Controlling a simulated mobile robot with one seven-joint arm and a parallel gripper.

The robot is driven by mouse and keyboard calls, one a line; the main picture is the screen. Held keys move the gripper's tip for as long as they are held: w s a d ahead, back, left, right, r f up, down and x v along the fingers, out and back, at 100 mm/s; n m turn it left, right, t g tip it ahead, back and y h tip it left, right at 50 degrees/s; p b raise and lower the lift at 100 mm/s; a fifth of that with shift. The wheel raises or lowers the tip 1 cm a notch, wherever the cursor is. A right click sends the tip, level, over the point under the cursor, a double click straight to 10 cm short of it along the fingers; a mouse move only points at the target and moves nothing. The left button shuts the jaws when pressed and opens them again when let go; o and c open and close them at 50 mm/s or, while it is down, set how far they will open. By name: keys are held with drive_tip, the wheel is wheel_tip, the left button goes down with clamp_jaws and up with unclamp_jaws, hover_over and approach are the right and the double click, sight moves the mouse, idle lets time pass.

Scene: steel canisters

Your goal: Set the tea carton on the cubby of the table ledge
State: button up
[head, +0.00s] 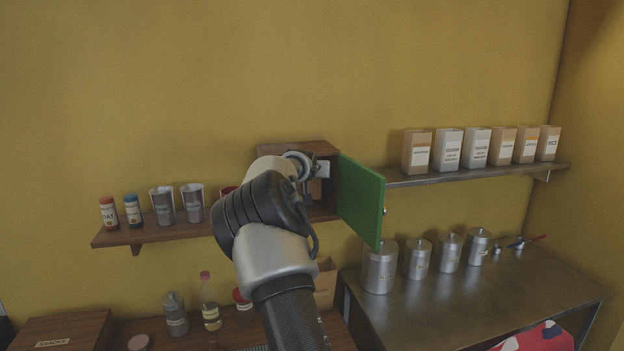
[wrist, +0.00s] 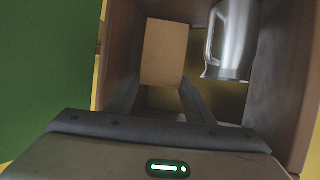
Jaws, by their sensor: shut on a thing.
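The tea carton is a plain brown box (wrist: 165,55) in the wrist view. My gripper (wrist: 160,90) is shut on it, with one dark finger on each side. The carton is inside the wooden cubby (wrist: 285,85), between its walls; I cannot tell whether it touches the cubby's floor. In the head view the cubby (head: 325,147) is on the left wall ledge (head: 120,236), its green door (head: 362,202) swung open to the right. My arm hides much of the cubby's opening and my fingertips there.
A steel jug (wrist: 233,40) stands in the cubby beside the carton, close to one wall. Steel cups (head: 163,205) and small jars are left along the ledge. Several cartons (head: 448,150) line the right shelf. Steel canisters (head: 380,268) stand on the counter below.

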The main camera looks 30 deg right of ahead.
sight(312, 183)
drive_tip(key=shift+w+d, duration=0.2)
drive_tip(key=shift+f, duration=1.7)
drive_tip(key=shift+f, duration=0.2)
drive_tip(key=o, duration=0.8)
drive_tip(key=shift+o, duration=0.2)
